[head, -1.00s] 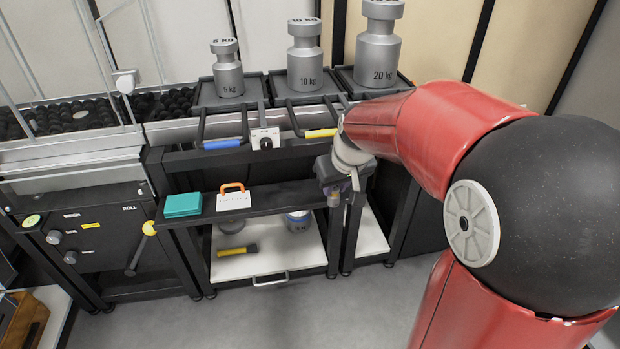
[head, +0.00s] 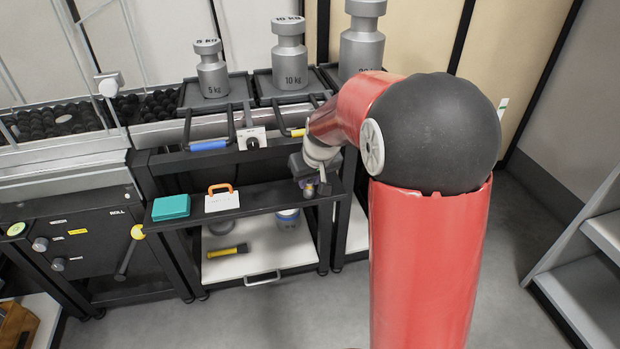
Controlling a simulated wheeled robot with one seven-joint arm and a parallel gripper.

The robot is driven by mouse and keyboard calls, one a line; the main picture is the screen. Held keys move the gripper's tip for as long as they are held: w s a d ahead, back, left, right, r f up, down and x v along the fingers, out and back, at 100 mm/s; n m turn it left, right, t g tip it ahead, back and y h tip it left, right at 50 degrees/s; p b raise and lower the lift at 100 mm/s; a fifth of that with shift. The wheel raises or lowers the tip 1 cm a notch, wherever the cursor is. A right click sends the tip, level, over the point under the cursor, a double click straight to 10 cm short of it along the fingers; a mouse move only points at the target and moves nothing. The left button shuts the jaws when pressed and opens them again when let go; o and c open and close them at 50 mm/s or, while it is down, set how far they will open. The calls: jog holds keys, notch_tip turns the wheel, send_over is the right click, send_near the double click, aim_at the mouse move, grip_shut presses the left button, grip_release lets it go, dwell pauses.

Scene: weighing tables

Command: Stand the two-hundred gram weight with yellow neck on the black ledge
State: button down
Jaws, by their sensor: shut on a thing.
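The black ledge (head: 262,199) runs below the weighing trays, in front of the table frame. My gripper (head: 316,187) is at the ledge's right end, pointing down, and small in the view. It is shut on a small weight (head: 309,190) with a yellowish part, which shows just beside the dark fingers. The fingers and wrist hide part of the weight. I cannot tell whether its base touches the ledge or hangs just above it, and no gram mark is readable.
A teal box (head: 171,207) and a white card with an orange handle (head: 221,199) lie on the ledge's left half. Bare ledge lies between the card and my gripper. Large weights stand on trays above; a white lower shelf (head: 262,266) holds a yellow-and-black object (head: 228,251).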

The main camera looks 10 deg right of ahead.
jog(key=c, duration=1.2)
grip_release()
jog(key=shift+f, duration=0.1)
jog(key=shift+c, duration=0.2)
jog(key=shift+r+p, duration=0.3)
jog(key=shift+r, duration=0.05)
jog(key=a+v, duration=0.1)
jog(key=v, duration=1)
jog(key=s+m+t, duration=0.1)
jog(key=s+m, duration=0.1)
jog(key=s, duration=2.2)
jog(key=shift+s+h, duration=0.4)
jog(key=shift+d, duration=0.1)
